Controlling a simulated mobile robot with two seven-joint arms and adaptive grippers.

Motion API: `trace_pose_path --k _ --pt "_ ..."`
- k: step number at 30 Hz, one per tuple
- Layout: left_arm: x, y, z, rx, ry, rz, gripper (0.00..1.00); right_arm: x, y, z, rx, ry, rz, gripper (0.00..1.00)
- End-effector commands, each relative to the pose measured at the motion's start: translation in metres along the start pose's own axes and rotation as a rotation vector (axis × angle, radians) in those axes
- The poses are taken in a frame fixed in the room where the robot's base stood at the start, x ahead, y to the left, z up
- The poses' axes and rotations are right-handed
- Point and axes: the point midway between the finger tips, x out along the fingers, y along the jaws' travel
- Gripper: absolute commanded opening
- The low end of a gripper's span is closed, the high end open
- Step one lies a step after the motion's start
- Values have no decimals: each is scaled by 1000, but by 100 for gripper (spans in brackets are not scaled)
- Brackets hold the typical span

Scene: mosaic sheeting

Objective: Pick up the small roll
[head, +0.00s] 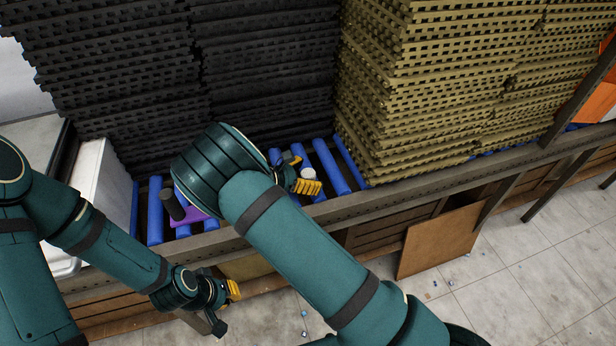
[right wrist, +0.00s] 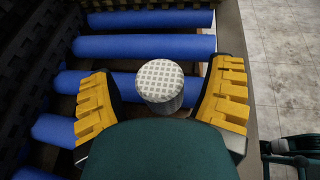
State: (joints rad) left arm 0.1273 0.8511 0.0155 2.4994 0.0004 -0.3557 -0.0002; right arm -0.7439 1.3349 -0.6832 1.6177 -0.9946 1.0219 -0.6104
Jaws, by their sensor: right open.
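The small roll (right wrist: 160,82) is a short upright cylinder with a pale gridded top, standing on the blue rollers (right wrist: 150,47). It also shows in the head view (head: 308,173), partly hidden by my gripper. My right gripper (right wrist: 163,98) is open, with one yellow finger on either side of the roll. Gaps show between the roll and both fingers in the wrist view. In the head view my right gripper (head: 300,174) is over the rollers, partly behind my arm. My left gripper (head: 230,291) hangs low in front of the conveyor, away from the roll; its jaw opening is unclear.
Tall black mat stacks (head: 265,75) stand behind and left, and an olive stack (head: 440,85) stands right of the roll. A dark cylinder (head: 172,204) and a purple piece (head: 187,216) lie left on the rollers. A metal rail (head: 440,178) edges the conveyor's front.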

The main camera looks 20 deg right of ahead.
Motion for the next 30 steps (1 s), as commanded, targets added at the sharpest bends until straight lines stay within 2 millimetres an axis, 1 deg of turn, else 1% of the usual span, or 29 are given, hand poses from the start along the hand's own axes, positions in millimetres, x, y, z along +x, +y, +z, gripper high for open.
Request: trace_pose_path --k 1,2,3,5,6,7,8,16,19,23,30 --pt "0 0 0 0 0 0 0 0 0 0 0 0 0 80" --pt "0 0 0 0 0 0 0 0 0 0 0 0 0 73" --pt "0 0 0 0 0 0 0 0 0 0 0 0 0 59" --pt "0 0 0 0 0 0 0 0 0 0 0 0 0 38" --pt "0 0 0 0 0 0 0 0 0 0 0 0 0 24" --pt "0 0 0 0 0 0 0 0 0 0 0 0 0 13" --pt "0 0 0 0 0 0 0 0 0 0 0 0 0 7" --pt "0 0 0 0 0 0 0 -1 0 1 1 1 0 7" --pt "-2 1 0 0 -1 0 0 -3 0 6 1 1 0 7" --pt "-8 3 1 -1 -3 0 0 -11 1 26 4 2 2 7" --pt "-19 7 2 -1 -9 1 0 -29 0 68 3 3 1 7"
